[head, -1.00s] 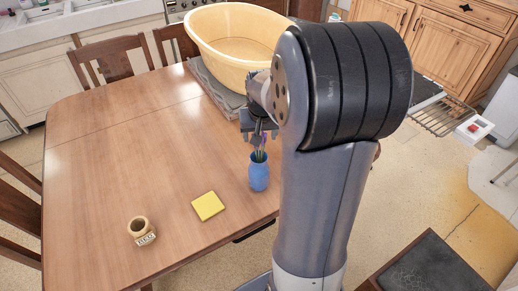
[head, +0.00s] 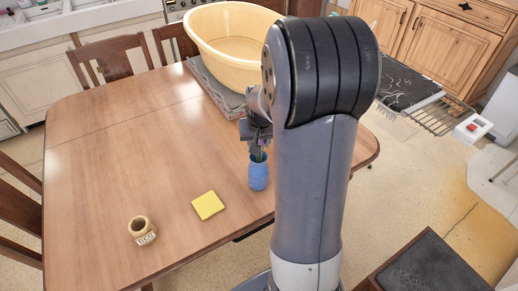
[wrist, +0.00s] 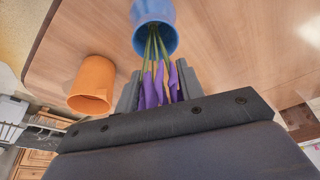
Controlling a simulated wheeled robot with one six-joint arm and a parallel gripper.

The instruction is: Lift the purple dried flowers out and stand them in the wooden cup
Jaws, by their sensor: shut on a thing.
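The purple dried flowers (wrist: 160,85) have green stems that stand in the blue vase (head: 259,172). The vase also shows at the top of the wrist view (wrist: 155,25). My gripper (head: 259,145) is directly over the vase mouth and is shut on the flowers; in the wrist view the fingers (wrist: 158,88) flank the purple heads. The stems still reach into the vase mouth.
A yellow square block (head: 208,205) lies between cup and vase. A large yellow tub (head: 215,45) stands on a grey mat at the back. An orange container (wrist: 92,85) stands near the vase in the wrist view, hidden in the head view.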

